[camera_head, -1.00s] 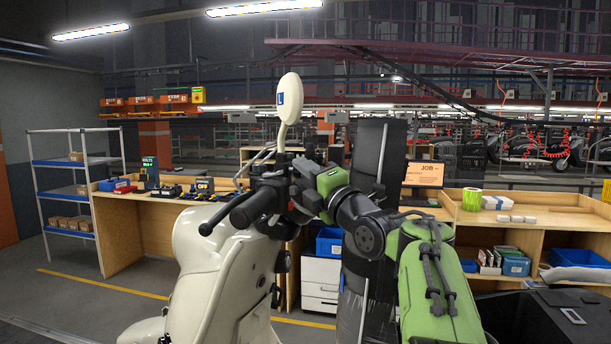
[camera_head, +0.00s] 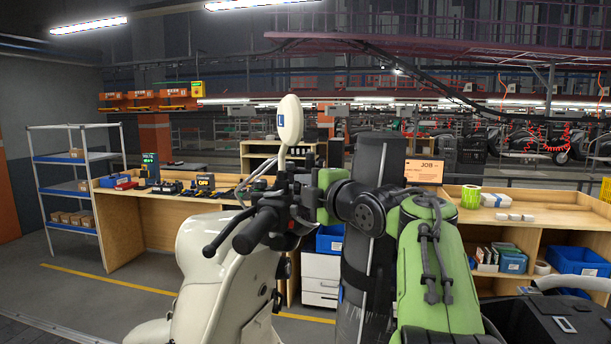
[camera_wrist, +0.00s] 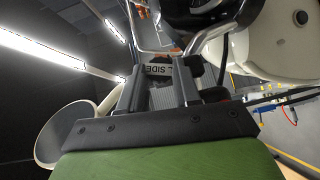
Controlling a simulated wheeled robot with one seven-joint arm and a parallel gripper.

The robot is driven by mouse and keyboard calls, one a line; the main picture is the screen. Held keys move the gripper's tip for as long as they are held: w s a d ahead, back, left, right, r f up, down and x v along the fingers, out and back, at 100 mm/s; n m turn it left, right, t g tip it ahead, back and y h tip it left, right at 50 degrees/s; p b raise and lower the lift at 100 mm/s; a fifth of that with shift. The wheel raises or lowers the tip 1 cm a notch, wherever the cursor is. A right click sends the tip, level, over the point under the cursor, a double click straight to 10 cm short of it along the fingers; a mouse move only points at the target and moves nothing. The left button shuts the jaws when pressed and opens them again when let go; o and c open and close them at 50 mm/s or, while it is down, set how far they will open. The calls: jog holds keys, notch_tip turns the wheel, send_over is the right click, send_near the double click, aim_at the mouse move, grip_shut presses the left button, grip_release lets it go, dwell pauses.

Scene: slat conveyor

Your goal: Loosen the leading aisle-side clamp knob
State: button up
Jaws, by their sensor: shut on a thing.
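A cream scooter (camera_head: 215,268) stands in front of me, with its dark handlebar (camera_head: 268,215) and a cream round mirror (camera_head: 290,120) tagged "L". My gripper (camera_head: 308,202) is at the handlebar, below and right of the mirror. In the wrist view its two dark fingers (camera_wrist: 160,80) are shut on a dark part. Lettering reading "L SIDE" (camera_wrist: 159,70) shows at the fingertips. The fingers hide most of the held part, and I cannot make out a clamp knob's shape. The mirror also shows in the wrist view (camera_wrist: 62,135), left of the fingers.
A dark wrapped column (camera_head: 372,165) stands just behind my arm. A wooden bench (camera_head: 140,230) with tools is at the back left, beside a blue-shelved rack (camera_head: 62,160). A second bench (camera_head: 550,215) with bins is at the right. Grey floor is open at the left.

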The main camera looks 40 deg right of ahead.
jog(key=shift+w+d+r+m+g+y+p, duration=0.2)
jog(key=shift+m+g+p, duration=0.5)
jog(key=shift+p, duration=0.65)
jog(key=shift+s+a+r+m+g+y+p, duration=0.15)
jog(key=shift+m+g+y+p, duration=0.35)
jog(key=shift+p, duration=0.9)
jog(key=shift+w+d+r+m+g+y+p, duration=0.15)
jog(key=shift+m+g+p, duration=0.55)
jog(key=shift+g+p, duration=0.5)
jog(key=shift+s, duration=0.1)
jog(key=shift+f, duration=0.1)
jog(key=o, duration=1.1)
jog(key=shift+c, duration=0.2)
